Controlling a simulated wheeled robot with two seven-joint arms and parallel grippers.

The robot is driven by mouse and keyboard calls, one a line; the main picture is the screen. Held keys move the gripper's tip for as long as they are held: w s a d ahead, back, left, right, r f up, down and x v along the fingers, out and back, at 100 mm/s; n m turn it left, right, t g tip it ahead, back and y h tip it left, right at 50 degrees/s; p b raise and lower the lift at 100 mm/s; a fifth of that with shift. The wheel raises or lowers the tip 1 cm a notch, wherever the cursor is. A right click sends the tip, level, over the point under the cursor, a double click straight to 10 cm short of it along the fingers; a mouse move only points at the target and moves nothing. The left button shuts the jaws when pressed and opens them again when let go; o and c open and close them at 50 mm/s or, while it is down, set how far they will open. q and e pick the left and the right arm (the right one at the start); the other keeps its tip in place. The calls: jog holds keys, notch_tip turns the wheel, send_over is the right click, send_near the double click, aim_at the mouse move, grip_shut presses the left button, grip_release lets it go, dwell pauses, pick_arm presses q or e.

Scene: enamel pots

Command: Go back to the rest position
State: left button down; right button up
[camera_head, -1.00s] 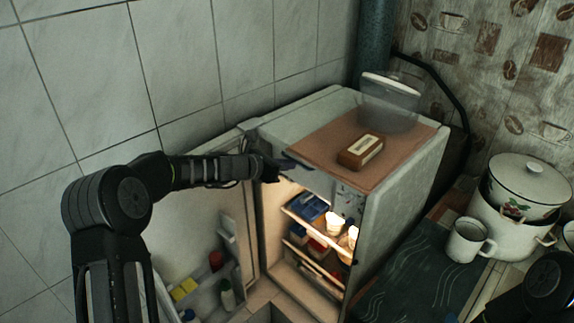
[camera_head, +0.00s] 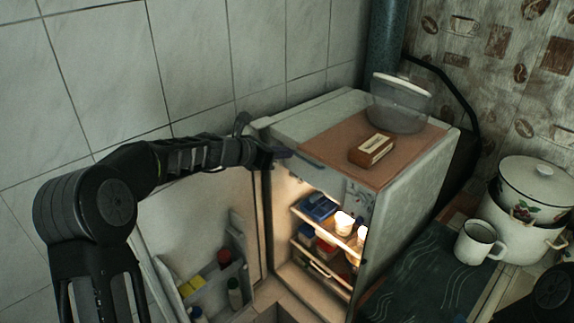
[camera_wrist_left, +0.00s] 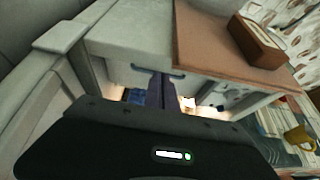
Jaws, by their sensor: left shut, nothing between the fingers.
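My left arm comes in from the left in the head view. Its gripper (camera_head: 284,154) is at the top front edge of the small fridge (camera_head: 405,185), by the upper hinge side of the open door (camera_head: 190,215). In the left wrist view the fingers (camera_wrist_left: 160,92) are shut with nothing between them, over the lit fridge opening. I cannot tell whether they touch the fridge. A dark part of my right arm shows at the lower right corner of the head view; its gripper is out of view.
On the fridge top lie a brown mat (camera_head: 335,155), a brown and white box (camera_head: 372,149) and a clear container (camera_head: 400,108). The fridge holds lit food items. At right stand a white mug (camera_head: 478,243) and enamel pots (camera_head: 530,230). A tiled wall is behind.

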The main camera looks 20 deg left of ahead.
pick_arm(q)
jog(key=shift+s+a+r, duration=0.1)
jog(key=shift+s+r, duration=0.05)
jog(key=shift+r, duration=0.6)
jog(key=s+d+f+m+g+y, duration=0.1)
jog(key=s+f+m+g, duration=0.1)
jog(key=s+f+m, duration=0.6)
jog(key=s+d+f+m+g+y, duration=0.1)
jog(key=s+f+m+y, duration=0.15)
jog(key=f, duration=0.85)
jog(key=s+d+f+m+g+y, duration=0.15)
jog(key=s+f+m, duration=0.25)
jog(key=f+m, duration=0.45)
jog(key=s+d+f+m+g+h, duration=0.1)
jog(key=s+d+f+m+g, duration=0.1)
jog(key=s, duration=0.8)
jog(key=s+d+f+m+g, duration=0.2)
jog(key=s+d+f+m, duration=0.2)
jog(key=s+d+f, duration=0.2)
jog(key=s+d+f+m+g+h, duration=0.1)
jog(key=s+d+f, duration=0.4)
jog(key=s, duration=1)
notch_tip(320, 180, down, 2)
jog(key=shift+m+g+h, duration=0.3)
jog(key=shift+m+g, duration=0.25)
jog(key=shift+m, duration=0.45)
